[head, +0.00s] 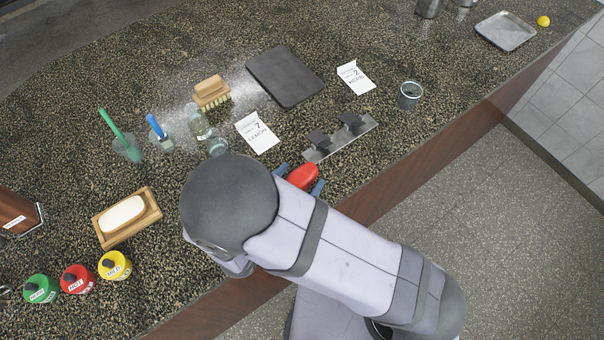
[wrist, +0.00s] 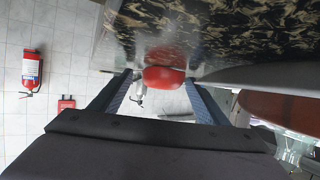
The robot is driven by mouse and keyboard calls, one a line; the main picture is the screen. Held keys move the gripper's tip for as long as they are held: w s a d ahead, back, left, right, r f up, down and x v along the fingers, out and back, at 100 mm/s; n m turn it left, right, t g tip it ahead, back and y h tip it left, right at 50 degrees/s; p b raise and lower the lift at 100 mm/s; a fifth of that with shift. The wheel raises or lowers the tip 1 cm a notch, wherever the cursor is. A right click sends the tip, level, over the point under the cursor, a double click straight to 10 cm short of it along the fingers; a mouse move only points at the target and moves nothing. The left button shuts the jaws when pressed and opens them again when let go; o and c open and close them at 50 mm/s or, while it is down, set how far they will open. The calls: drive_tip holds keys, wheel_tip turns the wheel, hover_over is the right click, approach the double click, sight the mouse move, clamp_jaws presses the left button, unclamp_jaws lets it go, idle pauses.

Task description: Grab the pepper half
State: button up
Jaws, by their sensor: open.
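The red pepper half (head: 303,176) lies near the counter's front edge, partly hidden by my arm in the head view. In the wrist view the pepper half (wrist: 163,78) is a smooth red shape centred between my fingertips. My gripper (head: 300,179) is open, with one blue finger on each side of the pepper half. In the wrist view my gripper (wrist: 158,82) shows a gap to the pepper on both sides, and I cannot tell how deep it sits between the fingers.
A metal holder with dark blocks (head: 340,137) stands just beyond the pepper. A black board (head: 285,77) lies farther back. The counter's front edge (head: 365,187) is close.

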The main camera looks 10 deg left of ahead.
sight(299, 180)
drive_tip(key=c, duration=1.4)
drive_tip(key=shift+r+b, duration=0.35)
drive_tip(key=shift+r, duration=4.65)
drive_tip(key=shift+d, duration=0.1)
